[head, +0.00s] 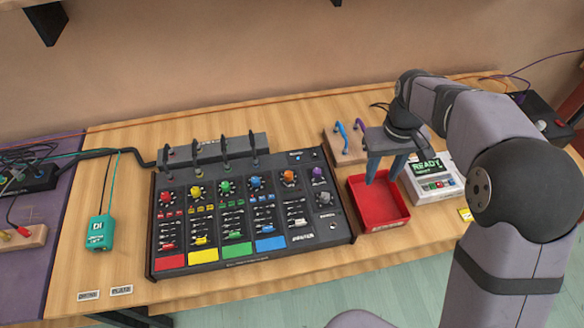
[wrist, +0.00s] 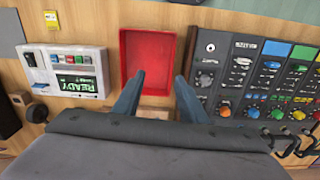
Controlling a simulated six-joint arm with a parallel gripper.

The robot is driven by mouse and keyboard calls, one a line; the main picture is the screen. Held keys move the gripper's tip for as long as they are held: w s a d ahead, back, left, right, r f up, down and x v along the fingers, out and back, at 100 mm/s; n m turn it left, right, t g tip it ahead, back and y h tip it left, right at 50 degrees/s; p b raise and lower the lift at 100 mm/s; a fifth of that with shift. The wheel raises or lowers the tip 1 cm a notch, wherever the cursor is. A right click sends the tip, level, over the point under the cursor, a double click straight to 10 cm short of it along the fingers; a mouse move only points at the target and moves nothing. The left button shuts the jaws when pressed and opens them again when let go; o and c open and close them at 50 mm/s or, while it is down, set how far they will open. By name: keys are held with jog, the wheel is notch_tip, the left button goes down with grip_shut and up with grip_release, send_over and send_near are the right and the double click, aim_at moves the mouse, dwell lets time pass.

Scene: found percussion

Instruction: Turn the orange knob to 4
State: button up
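The orange knob (head: 288,176) is on the upper right part of the black mixer panel (head: 330,236), between the blue knob (head: 255,183) and the purple knob (head: 318,172). In the wrist view the orange knob (wrist: 225,110) shows just right of my right finger. Its pointer and scale numbers are too small to read. My gripper (head: 383,170) hangs above the red tray, to the right of the mixer and apart from the knob. In the wrist view my gripper's two blue-grey fingers (wrist: 157,92) are spread with nothing between them.
The empty red tray (head: 378,222) lies right of the mixer. A white box with a READY screen (head: 432,168) stands right of it. A wooden block with blue and purple hooks (head: 345,152) is behind the tray. A black bar with cable plugs (head: 205,151) runs behind the mixer.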

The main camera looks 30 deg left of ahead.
jog(key=a+f+n, duration=0.1)
jog(key=a+n, duration=0.3)
jog(key=a, duration=1)
jog(key=n, duration=0.2)
send_over(288, 174)
notch_tip(288, 174, down, 2)
jog(key=shift+f+p, duration=0.1)
jog(key=shift+p, duration=0.35)
jog(key=shift+f+p, duration=1.25)
jog(key=shift+f, duration=2.35)
grip_shut()
